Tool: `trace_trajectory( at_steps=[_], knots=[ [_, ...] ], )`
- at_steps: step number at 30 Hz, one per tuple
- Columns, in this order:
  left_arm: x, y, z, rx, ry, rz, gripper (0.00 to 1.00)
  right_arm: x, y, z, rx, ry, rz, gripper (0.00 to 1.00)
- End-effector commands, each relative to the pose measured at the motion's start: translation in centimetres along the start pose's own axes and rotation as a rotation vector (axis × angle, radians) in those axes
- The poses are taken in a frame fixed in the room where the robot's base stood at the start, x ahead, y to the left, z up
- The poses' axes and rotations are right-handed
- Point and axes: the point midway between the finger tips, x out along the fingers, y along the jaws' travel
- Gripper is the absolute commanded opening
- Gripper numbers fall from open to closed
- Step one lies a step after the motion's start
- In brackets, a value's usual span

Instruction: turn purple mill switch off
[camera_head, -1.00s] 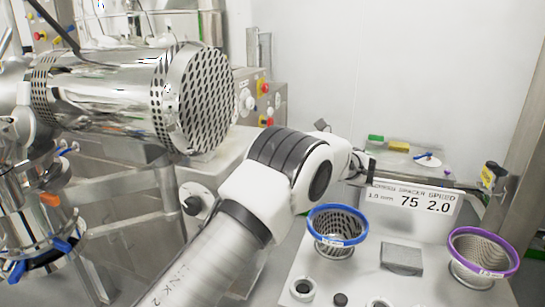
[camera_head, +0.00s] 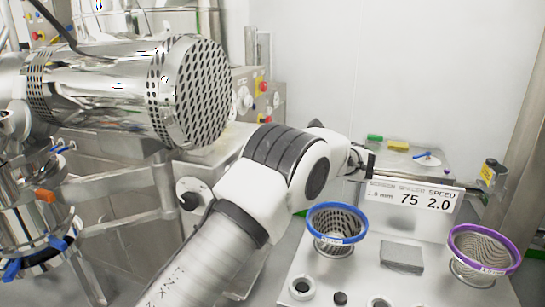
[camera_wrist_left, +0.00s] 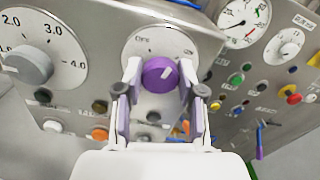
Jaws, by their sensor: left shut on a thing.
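The purple switch knob (camera_wrist_left: 158,75) sits on a round white dial on a metal control panel in the left wrist view. My left gripper (camera_wrist_left: 162,82) has a finger on each side of the knob and is shut on it. A pale pointer mark shows on the knob's upper right; the small dial lettering is too blurred to read surely. My right gripper is not in view.
A blue-rimmed screen (camera_head: 337,222) and a purple-rimmed screen (camera_head: 484,252) stand on the pale bench. A large perforated steel cylinder (camera_head: 196,92) is at the left.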

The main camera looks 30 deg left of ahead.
Motion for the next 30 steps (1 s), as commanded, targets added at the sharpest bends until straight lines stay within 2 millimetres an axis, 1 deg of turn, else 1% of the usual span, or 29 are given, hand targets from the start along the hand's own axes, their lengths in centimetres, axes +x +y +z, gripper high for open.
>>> trace_trajectory(
  at_steps=[1, 11, 21, 30],
  knots=[
    [0.1, 0.1, -0.2, -0.045, 0.001, 0.001, 0.04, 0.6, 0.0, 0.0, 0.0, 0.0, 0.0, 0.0],
    [0.1, 0.1, -0.3, -0.359, 0.001, 0.001, 0.04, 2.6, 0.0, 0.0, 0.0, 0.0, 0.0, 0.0],
    [0.1, 0.2, -0.4, -0.679, 0.001, 0.001, 0.04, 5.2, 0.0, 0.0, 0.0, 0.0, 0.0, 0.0],
    [0.2, 0.2, -0.3, -0.905, 0.0, 0.001, 0.04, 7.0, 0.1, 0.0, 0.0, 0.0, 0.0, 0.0]
  ],
)
